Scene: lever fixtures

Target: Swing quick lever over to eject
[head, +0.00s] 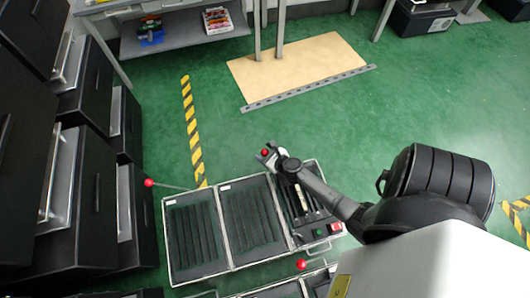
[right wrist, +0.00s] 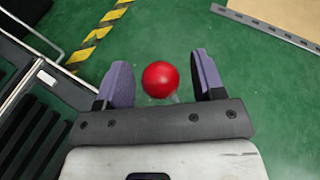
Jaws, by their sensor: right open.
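My right gripper (head: 268,155) is at the far edge of the right-hand black panel in the head view. In the right wrist view the right gripper (right wrist: 163,80) is open, with its two purple-grey fingers apart. A red ball knob (right wrist: 160,79) on a thin grey rod shows between the fingers, with a gap on each side. The same red knob (head: 265,152) shows at the gripper in the head view. Most of its rod is hidden by the gripper. I cannot read which lever is the quick lever. My left gripper is not in view.
A framed fixture of black slatted panels (head: 254,221) lies below. Another red-knobbed lever (head: 149,183) sticks out at its left, and another red knob (head: 301,265) is at the front. Black drawer cabinets (head: 97,190) stand at the left.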

